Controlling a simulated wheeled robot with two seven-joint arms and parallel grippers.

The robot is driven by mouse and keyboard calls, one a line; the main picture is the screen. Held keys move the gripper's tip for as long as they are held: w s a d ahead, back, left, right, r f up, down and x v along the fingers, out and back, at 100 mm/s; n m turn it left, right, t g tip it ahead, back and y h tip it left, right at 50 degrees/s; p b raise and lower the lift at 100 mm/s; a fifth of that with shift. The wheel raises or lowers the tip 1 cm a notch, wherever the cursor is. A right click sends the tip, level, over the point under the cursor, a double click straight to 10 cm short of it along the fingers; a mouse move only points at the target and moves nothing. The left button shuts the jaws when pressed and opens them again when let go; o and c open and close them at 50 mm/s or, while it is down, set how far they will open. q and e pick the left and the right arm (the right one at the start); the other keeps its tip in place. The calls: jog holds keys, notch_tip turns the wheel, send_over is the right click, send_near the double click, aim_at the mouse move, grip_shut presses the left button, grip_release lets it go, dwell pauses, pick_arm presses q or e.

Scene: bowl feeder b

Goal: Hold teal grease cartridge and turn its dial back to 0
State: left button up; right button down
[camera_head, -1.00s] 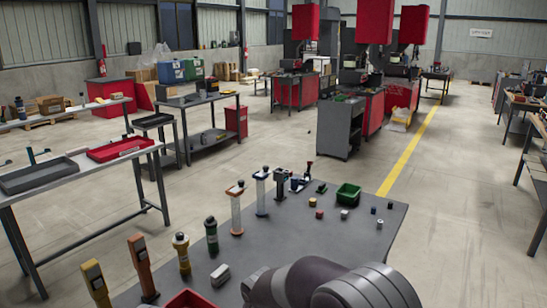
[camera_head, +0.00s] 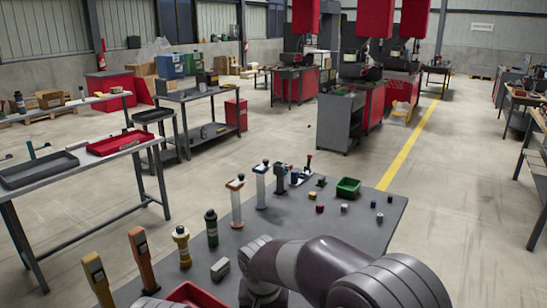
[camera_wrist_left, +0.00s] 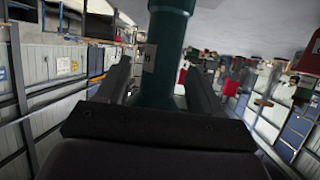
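The teal grease cartridge (camera_wrist_left: 166,60) stands large in the left wrist view, running from the top edge down between the two fingers of my left gripper (camera_wrist_left: 160,85). The fingers lie along both its sides and appear closed on it. A small part of a pale label shows at its left side. Its lower end is hidden behind the gripper body, and no dial or scale can be read. In the head view I cannot make out my left gripper or this cartridge. My right arm crosses the bottom of the head view; its gripper is below the frame.
Small caps lie at right.

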pick_arm(q)
jog(key=shift+r, duration=0.1)
jog(key=s+a+f+p+v, duration=0.1)
jog(key=f+v, duration=0.2)
jog(key=v, duration=1.6)
jog(key=shift+p, duration=0.35)
